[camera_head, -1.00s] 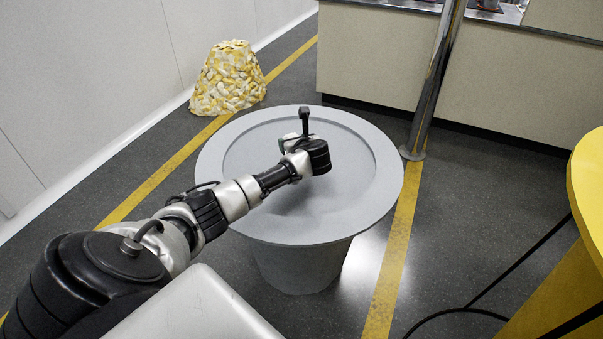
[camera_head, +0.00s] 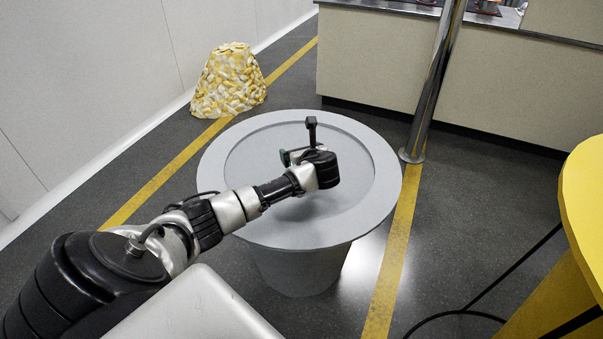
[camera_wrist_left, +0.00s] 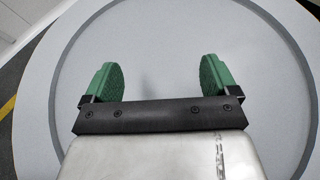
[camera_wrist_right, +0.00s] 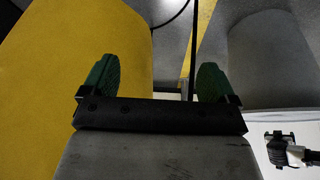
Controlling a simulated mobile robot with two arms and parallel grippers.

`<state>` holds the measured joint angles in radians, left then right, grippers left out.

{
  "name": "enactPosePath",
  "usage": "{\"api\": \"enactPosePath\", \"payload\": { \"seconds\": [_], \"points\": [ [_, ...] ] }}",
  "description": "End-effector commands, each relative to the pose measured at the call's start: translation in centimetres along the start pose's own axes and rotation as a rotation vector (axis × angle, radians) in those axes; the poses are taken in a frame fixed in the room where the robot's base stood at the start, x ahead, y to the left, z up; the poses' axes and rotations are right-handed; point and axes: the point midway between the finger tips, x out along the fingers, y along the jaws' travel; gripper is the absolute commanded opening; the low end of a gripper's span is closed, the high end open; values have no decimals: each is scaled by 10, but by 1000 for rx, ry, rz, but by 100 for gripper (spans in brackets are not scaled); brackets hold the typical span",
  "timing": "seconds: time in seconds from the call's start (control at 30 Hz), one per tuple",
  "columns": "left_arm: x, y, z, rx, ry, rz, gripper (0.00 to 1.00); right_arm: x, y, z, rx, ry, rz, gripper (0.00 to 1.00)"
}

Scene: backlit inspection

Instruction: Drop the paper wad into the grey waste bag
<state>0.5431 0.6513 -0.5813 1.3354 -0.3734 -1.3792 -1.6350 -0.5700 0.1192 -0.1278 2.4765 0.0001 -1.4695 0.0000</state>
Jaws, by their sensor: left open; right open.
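A round grey tub-like stand (camera_head: 225,205) with a broad rim and a shallow, smooth inner floor stands in the middle of the head view. I cannot tell whether it is the grey waste bag. No paper wad shows in any view. My left gripper (camera_head: 287,157) is over the inner floor of this stand, partly hidden by its wrist. In the left wrist view the green fingers of my left gripper (camera_wrist_left: 158,78) are apart, with only bare grey floor (camera_wrist_left: 160,40) between them. My right gripper (camera_wrist_right: 158,76) is open and empty, beside a yellow surface (camera_wrist_right: 60,50).
A heap of yellow and white pieces (camera_head: 228,85) stands by the wall at the back left. A slanted metal pole (camera_head: 432,90) and a beige counter (camera_head: 375,60) are behind the stand. A yellow table (camera_head: 590,200) is at the right, with dark cables on the floor.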

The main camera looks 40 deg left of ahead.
Motion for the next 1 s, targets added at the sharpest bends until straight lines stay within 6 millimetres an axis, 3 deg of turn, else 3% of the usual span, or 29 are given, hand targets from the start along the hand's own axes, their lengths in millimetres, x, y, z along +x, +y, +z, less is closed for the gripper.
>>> {"api": "enactPosePath", "payload": {
  "seconds": [0.2,0.4,1.0],
  "points": [
    [-39,0,2,-1,2,-3,88,-18,3,16,4,-125,6,89],
    [-57,0,1,-1,0,0,88,-21,3,13,4,-120,5,89],
    [-59,0,0,-1,1,0,88,-21,3,12,4,-116,5,89]
  ]
}}
